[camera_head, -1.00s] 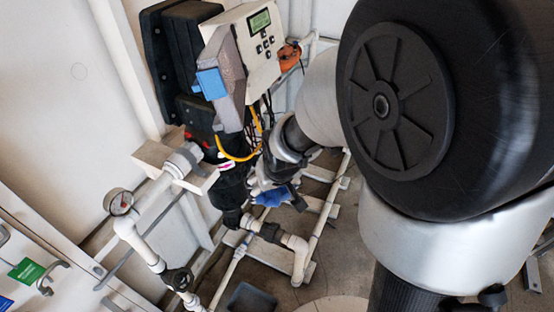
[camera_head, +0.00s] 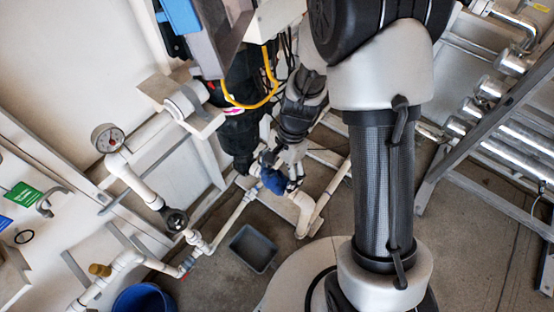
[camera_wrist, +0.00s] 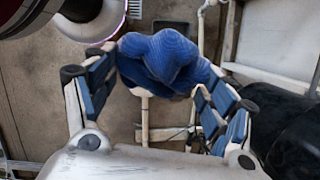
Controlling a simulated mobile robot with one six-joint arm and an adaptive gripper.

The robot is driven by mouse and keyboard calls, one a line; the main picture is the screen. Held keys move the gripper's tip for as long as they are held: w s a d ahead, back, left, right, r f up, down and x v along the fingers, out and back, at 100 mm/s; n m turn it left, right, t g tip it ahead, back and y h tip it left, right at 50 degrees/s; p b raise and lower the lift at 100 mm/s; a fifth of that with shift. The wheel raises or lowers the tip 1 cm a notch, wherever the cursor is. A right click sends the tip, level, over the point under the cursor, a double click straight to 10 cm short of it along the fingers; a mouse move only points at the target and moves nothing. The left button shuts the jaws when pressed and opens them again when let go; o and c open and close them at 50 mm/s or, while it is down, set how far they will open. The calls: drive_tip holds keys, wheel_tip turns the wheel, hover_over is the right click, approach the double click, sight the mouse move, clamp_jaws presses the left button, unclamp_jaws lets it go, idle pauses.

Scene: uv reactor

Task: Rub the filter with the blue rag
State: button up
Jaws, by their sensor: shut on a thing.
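The blue rag (camera_wrist: 165,60) is bunched between the two fingers of my gripper (camera_wrist: 158,92) in the wrist view. The fingers, with blue pads, are shut on its sides. In the head view the rag (camera_head: 273,181) is a small blue patch beside my gripper (camera_head: 283,172), low among the white pipes. A black upright housing (camera_head: 240,130) stands just left of the gripper; it may be the filter, but I cannot be sure. In the wrist view a dark rounded body (camera_wrist: 95,18) with a purple-lit rim is at upper left. Contact with the rag is not clear.
A control box (camera_head: 215,30) with a yellow cable (camera_head: 245,104) is above the gripper. White pipes (camera_head: 150,190) with a gauge (camera_head: 106,138) run at left. A grey bin (camera_head: 252,248) and blue bucket (camera_head: 143,299) stand on the floor. A metal frame (camera_head: 480,130) is at right.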

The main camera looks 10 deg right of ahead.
sight(270, 176)
drive_tip(key=a+f+m+y, duration=0.1)
drive_tip(key=w+a+f+m+y, duration=0.1)
drive_tip(key=f+m+y, duration=0.1)
drive_tip(key=shift+w+a+m+b, duration=0.2)
drive_tip(key=shift+m+b, duration=0.1)
drive_tip(key=shift+b, duration=0.05)
drive_tip(key=w+d+f+m+t+y+b, duration=0.1)
drive_tip(key=w+d+f+m+t+y, duration=0.1)
drive_tip(key=w+f+m+t, duration=0.4)
drive_tip(key=w+d+f+m+t+y+b, duration=0.2)
drive_tip(key=w+f+m+t+y, duration=0.1)
drive_tip(key=w+f+m+t, duration=0.3)
drive_tip(key=w+a+r, duration=0.1)
drive_tip(key=w+a, duration=0.3)
drive_tip(key=shift+a+m, duration=0.25)
drive_tip(key=shift+m, duration=0.05)
drive_tip(key=shift+w+a+b, duration=0.5)
drive_tip(key=shift+w+a, duration=0.2)
drive_tip(key=shift+w, duration=0.05)
drive_tip(key=shift+w, duration=0.1)
drive_tip(key=shift+w+d+b, duration=0.8)
drive_tip(key=shift+w+d, duration=0.45)
drive_tip(key=shift+d, duration=0.2)
drive_tip(key=shift+w, duration=0.1)
drive_tip(key=shift+a, duration=0.1)
